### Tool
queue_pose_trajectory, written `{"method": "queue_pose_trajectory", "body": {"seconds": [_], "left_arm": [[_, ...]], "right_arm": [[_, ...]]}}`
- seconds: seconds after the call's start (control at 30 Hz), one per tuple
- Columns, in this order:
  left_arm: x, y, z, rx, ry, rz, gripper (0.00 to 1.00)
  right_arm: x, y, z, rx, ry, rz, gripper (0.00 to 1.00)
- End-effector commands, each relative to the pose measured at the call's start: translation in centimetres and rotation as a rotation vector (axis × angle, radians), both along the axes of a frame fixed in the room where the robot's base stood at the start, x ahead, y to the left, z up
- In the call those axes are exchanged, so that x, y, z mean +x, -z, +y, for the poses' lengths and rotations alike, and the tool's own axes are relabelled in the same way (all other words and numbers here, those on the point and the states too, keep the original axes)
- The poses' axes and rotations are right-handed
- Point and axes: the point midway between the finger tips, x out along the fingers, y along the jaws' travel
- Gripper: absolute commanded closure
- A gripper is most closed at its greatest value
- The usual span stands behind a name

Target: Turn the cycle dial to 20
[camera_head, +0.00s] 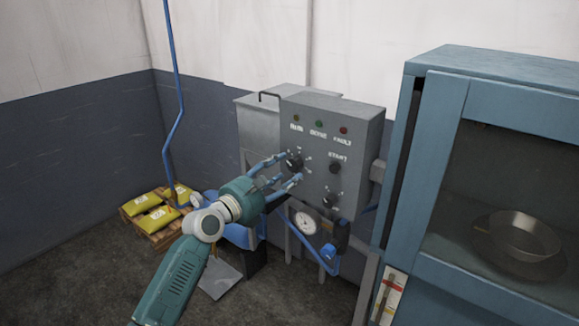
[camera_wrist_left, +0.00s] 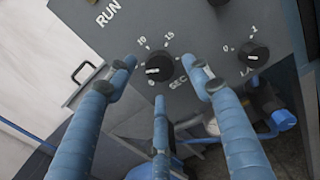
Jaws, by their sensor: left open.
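The cycle dial (camera_head: 294,163) is a round black knob on the front of a grey control box. In the left wrist view the dial (camera_wrist_left: 159,66) has a white pointer mark toward its lower left, with printed 10 and 15 above it and SEC at its lower right. The 20 mark is not readable. My left gripper (camera_head: 288,170) is open in front of the dial. In the wrist view its blue fingers (camera_wrist_left: 160,92) are spread on both sides and below the dial, with a gap to it. My right gripper is out of view.
A black START button (camera_head: 335,168) and a lower knob (camera_head: 330,200) are close to the right. A pressure gauge (camera_head: 305,222) is below. A blue cabinet (camera_head: 425,130) with a pan (camera_head: 520,235) stands right; yellow bags (camera_head: 155,218) lie on a pallet at left.

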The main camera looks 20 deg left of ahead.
Motion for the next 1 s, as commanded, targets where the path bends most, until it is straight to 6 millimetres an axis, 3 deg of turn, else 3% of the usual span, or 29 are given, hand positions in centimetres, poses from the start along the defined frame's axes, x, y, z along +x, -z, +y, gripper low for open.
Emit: {"method": "queue_pose_trajectory", "body": {"seconds": [0.2, 0.57, 0.8, 1.0], "left_arm": [[2.5, 0.0, -0.9, 0.001, -0.001, 0.000, 0.49], [3.0, 0.1, -1.1, 0.002, -0.001, 0.000, 0.49], [3.0, 0.1, -1.1, 0.002, -0.001, 0.000, 0.94], [3.0, 0.1, -1.1, 0.008, -0.001, -0.002, 0.94]], "right_arm": [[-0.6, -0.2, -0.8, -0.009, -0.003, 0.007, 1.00], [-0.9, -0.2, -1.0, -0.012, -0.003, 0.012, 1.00], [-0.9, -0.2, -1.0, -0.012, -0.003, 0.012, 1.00], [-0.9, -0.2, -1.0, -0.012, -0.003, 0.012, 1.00]]}}
